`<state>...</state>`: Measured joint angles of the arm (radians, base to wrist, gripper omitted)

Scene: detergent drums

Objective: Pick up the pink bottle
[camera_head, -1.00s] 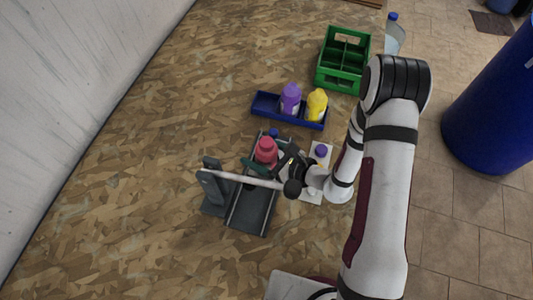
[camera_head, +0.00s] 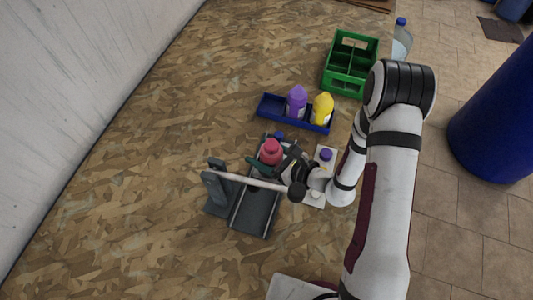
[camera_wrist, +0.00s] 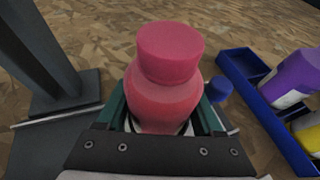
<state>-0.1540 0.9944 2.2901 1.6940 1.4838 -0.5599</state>
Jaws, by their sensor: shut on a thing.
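The pink bottle (camera_head: 271,151) stands upright at the far end of a dark grey channel (camera_head: 256,211). In the wrist view the pink bottle (camera_wrist: 167,80) fills the middle, with its wide cap toward the camera. My gripper (camera_head: 268,160) reaches it from the right, and its green fingers (camera_wrist: 165,118) lie on both sides of the bottle's body, shut on it. The lower part of the bottle is hidden by the gripper. I cannot tell whether its base touches the channel.
A grey post with a pale bar (camera_head: 249,181) crosses above the channel, close to my gripper. A blue tray (camera_head: 271,111) holds a purple bottle (camera_head: 297,103) and a yellow bottle (camera_head: 322,109). A purple-capped bottle (camera_head: 326,155) stands right of the gripper. A green crate (camera_head: 350,65) stands farther back.

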